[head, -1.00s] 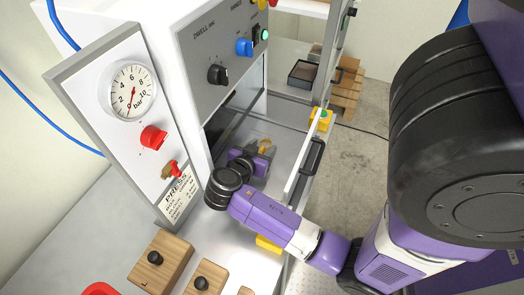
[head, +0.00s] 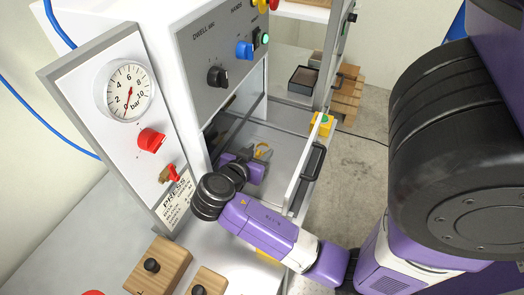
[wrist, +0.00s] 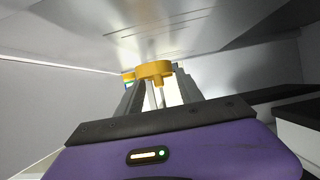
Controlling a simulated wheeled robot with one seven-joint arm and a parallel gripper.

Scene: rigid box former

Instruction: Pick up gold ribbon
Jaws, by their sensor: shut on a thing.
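The gold ribbon (head: 262,150) is a small yellow-gold piece inside the open bay of the press, above its metal floor. In the wrist view the gold ribbon (wrist: 153,69) sits between the tips of my two grey fingers. My gripper (wrist: 158,88) is shut on it. In the head view my gripper (head: 259,160) reaches into the bay, partly hidden behind my own wrist. The far end of the ribbon, beyond the fingertips, is hard to make out.
The press front with its gauge (head: 128,91) and red knob (head: 151,139) stands left of my arm. A guard frame with a black handle (head: 313,161) is close on the right. Wooden blocks (head: 158,265) lie in front. A dark tray (head: 303,79) is behind.

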